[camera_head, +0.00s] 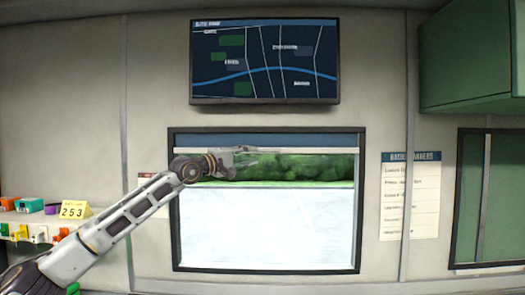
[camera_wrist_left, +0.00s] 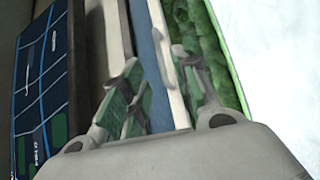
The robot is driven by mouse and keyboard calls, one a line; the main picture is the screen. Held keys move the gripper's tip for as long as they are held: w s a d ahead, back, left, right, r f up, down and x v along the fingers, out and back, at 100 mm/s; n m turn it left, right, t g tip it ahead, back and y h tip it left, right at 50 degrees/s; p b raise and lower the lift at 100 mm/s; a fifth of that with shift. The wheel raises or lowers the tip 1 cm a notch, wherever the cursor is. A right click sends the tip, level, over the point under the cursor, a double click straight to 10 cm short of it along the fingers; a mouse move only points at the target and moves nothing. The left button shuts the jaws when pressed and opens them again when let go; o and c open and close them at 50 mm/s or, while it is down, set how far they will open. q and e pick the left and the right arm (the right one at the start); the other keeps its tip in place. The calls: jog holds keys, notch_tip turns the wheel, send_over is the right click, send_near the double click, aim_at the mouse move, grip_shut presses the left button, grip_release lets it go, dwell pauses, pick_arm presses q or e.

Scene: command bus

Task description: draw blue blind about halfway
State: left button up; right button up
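The blue blind (camera_head: 300,139) is a short strip along the top of the window, with a pale bottom bar (camera_head: 320,150) under it. Green foliage and a white area show below the bar. My left gripper (camera_head: 262,155) is at the bar, left of the window's middle. In the left wrist view, its two fingers (camera_wrist_left: 160,88) are apart, one on each side of the pale bar (camera_wrist_left: 167,60), with the blue cloth (camera_wrist_left: 147,45) beside it. I cannot tell whether the fingers touch the bar. My right gripper is not in view.
A map screen (camera_head: 265,60) hangs above the window. A paper notice (camera_head: 410,200) is on the wall to the right, and a green cabinet (camera_head: 470,60) is at upper right. A shelf with small coloured boxes and a yellow 253 card (camera_head: 75,210) is at left.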

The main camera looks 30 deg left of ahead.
aim_at(263, 151)
pick_arm(q)
jog(key=p+x, duration=0.1)
jog(key=x, duration=0.3)
jog(key=shift+p, duration=0.4)
jog(key=p+x, duration=0.1)
jog(key=x, duration=0.2)
jog(key=shift+w, duration=0.2)
jog(key=shift+c, duration=0.2)
grip_shut()
